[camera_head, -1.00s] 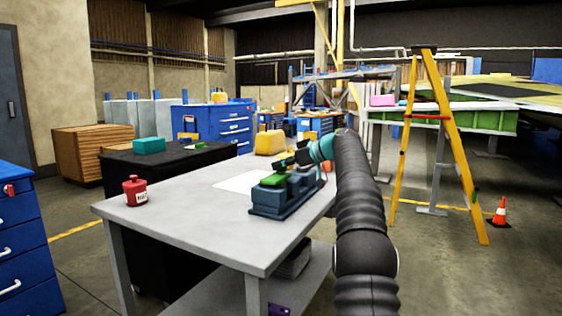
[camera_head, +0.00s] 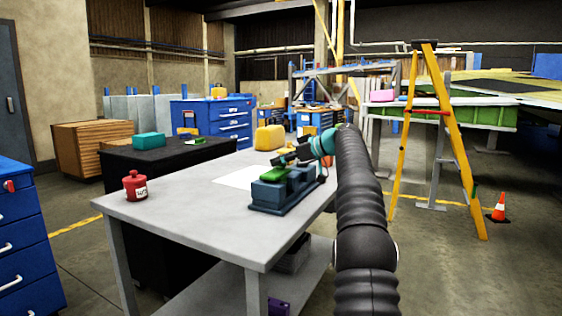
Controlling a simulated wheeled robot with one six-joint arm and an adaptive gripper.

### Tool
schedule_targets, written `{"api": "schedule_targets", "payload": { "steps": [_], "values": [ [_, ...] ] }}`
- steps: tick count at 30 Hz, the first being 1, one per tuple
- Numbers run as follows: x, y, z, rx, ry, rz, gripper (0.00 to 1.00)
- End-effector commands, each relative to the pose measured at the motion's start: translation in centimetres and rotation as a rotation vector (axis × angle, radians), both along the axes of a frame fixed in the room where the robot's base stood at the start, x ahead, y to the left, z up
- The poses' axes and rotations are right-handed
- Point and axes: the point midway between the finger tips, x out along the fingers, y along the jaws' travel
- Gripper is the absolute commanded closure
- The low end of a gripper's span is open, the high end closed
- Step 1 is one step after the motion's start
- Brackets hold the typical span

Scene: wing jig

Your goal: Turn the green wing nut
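A blue-grey jig block (camera_head: 268,195) sits near the right edge of the grey workbench. A green part (camera_head: 273,174), seemingly the green wing nut, lies on top of the block's left side; its wings are too small to make out. My gripper (camera_head: 281,163) is just above and beside the green part, at the end of my arm, which reaches in from the right. Its dark fingers point left. I cannot tell whether they touch the green part or how wide they stand.
The workbench (camera_head: 180,215) holds a red canister (camera_head: 135,186) at its left, a white sheet (camera_head: 240,178) behind the jig and a yellow case (camera_head: 270,138) at the back. A yellow ladder (camera_head: 449,130) stands to the right. The bench's front left is clear.

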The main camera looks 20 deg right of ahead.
Motion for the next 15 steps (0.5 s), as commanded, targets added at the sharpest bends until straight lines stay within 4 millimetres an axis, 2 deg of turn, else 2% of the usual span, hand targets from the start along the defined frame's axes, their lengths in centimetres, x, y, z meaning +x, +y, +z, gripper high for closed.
{"api": "schedule_targets", "payload": {
  "steps": [5,15],
  "values": [
    [-1.7,-1.4,1.0,0.0,-0.001,-0.003,0.62],
    [-6.4,-5.3,3.4,-0.002,0.0,-0.003,0.62]
  ]
}}
